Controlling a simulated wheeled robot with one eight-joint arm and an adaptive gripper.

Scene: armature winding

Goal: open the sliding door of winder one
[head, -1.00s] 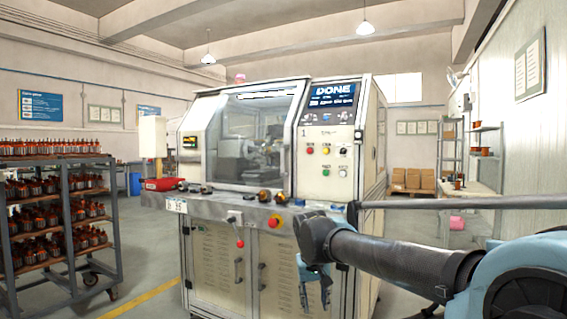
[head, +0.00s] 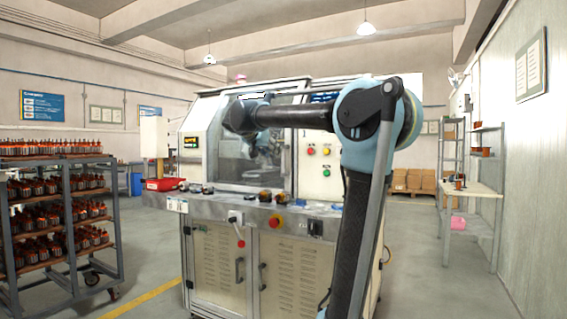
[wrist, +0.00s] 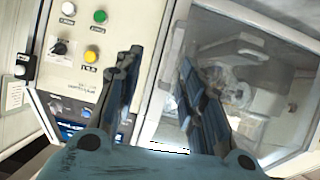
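Winder one (head: 205,222) is the pale machine ahead, with its glazed sliding door (head: 222,135) shut across the front. Through the glass I see a grey chuck-like mechanism. My gripper (head: 264,152) is raised in front of the right part of the door. In the wrist view my gripper (wrist: 158,92) is open and empty, its two dark fingers spread either side of the pale upright door edge. The door glass (wrist: 275,70) lies right of the fingers. I cannot tell whether the fingers touch anything. My arm hides much of the winder's upper right.
The button panel (wrist: 85,45) lies left of the fingers in the wrist view. A loaded rack (head: 65,215) stands left; a workbench (head: 470,188) stands right.

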